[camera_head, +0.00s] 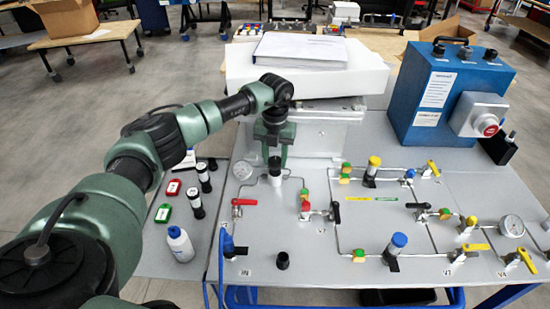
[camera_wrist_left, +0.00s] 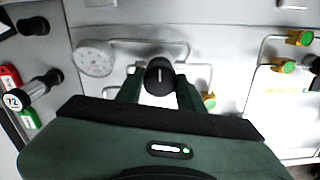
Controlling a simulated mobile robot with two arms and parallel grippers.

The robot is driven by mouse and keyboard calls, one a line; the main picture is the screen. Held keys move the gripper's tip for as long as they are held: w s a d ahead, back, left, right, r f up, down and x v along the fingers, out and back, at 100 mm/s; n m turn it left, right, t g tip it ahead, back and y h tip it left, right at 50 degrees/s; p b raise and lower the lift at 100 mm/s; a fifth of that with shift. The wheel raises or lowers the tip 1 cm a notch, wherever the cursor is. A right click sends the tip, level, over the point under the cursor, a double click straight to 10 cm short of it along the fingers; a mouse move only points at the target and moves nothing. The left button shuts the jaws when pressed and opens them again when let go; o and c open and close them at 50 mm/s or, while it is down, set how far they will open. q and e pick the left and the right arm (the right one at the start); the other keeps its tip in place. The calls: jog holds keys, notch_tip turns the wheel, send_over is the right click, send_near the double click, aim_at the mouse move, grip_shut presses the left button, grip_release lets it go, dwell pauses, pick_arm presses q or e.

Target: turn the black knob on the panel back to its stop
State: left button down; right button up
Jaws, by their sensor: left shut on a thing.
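The black knob (camera_wrist_left: 160,77) shows in the left wrist view as a round cap with a white line pointing roughly along the picture's vertical. My left gripper (camera_wrist_left: 160,98) is shut on it, one green finger on each side. In the head view the gripper (camera_head: 274,163) reaches down onto the knob (camera_head: 275,161), which sits over a whitish fitting (camera_head: 276,179) at the panel's back left. The fingers hide part of the knob's sides. The panel (camera_head: 290,235) is a grey plate with pipes and valves. My right gripper is in neither view.
A red-handled valve (camera_head: 244,202) and a round gauge (camera_head: 243,170) are close to the gripper. A grey box with a white top (camera_head: 310,75) stands behind it. Vials (camera_head: 204,178) and a white bottle (camera_head: 180,245) stand left. A blue case (camera_head: 450,95) is at right.

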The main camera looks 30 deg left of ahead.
aim_at(275, 160)
pick_arm(q)
jog(key=shift+w+r, duration=0.1)
jog(key=shift+r, duration=0.05)
jog(key=c, duration=0.9)
grip_release()
jog(key=shift+r+b, duration=0.75)
jog(key=shift+r, duration=3.1)
